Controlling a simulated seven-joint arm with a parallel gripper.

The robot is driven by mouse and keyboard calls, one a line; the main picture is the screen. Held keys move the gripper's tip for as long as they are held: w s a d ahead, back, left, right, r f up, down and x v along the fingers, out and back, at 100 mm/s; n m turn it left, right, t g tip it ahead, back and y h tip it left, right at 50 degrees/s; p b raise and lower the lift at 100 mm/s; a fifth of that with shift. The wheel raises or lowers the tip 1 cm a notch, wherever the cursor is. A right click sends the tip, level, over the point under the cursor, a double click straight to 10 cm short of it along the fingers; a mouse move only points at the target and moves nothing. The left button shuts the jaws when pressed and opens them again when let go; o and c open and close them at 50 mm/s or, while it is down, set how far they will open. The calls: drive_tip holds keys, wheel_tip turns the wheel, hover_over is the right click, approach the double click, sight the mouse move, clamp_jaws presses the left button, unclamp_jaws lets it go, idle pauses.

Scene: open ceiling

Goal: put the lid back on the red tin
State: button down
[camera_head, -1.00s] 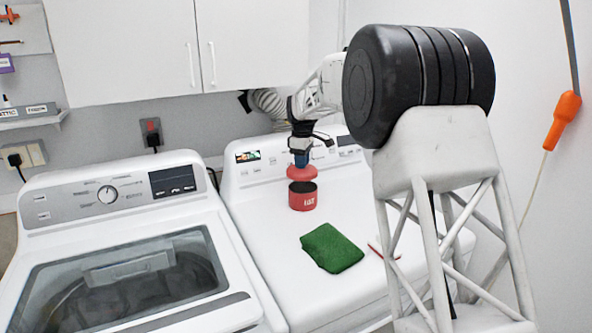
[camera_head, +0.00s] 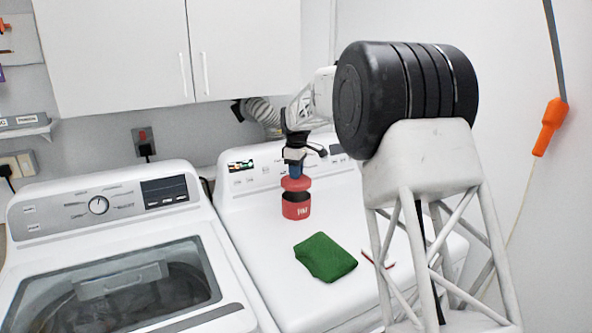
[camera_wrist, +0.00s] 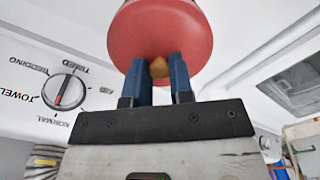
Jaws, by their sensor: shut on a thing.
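The red tin (camera_head: 296,211) stands upright on top of the right-hand white machine, with pale lettering on its side. Its dark opening shows at the front of its top. My gripper (camera_head: 294,172) is above it, pointing down, with blue fingers. It is shut on the small tan knob (camera_wrist: 159,68) of the red lid (camera_head: 296,184), which also fills the upper middle of the wrist view (camera_wrist: 160,28). The lid hangs just over the tin, roughly in line with it. I cannot tell whether its back edge touches the rim.
A green folded cloth (camera_head: 325,257) lies in front of the tin. A thin red item (camera_head: 370,257) lies right of it, partly behind my arm's support. The machine's control panel (camera_head: 245,180) rises close behind the tin. A glass-lidded washer (camera_head: 110,285) stands left.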

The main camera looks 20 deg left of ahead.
drive_tip(key=shift+f, duration=2.6)
drive_tip(key=shift+f, duration=0.2)
idle(0.8)
drive_tip(key=shift+c, duration=2.2)
unclamp_jaws()
drive_tip(key=shift+r, duration=0.15)
drive_tip(key=shift+r, duration=3.35)
clamp_jaws()
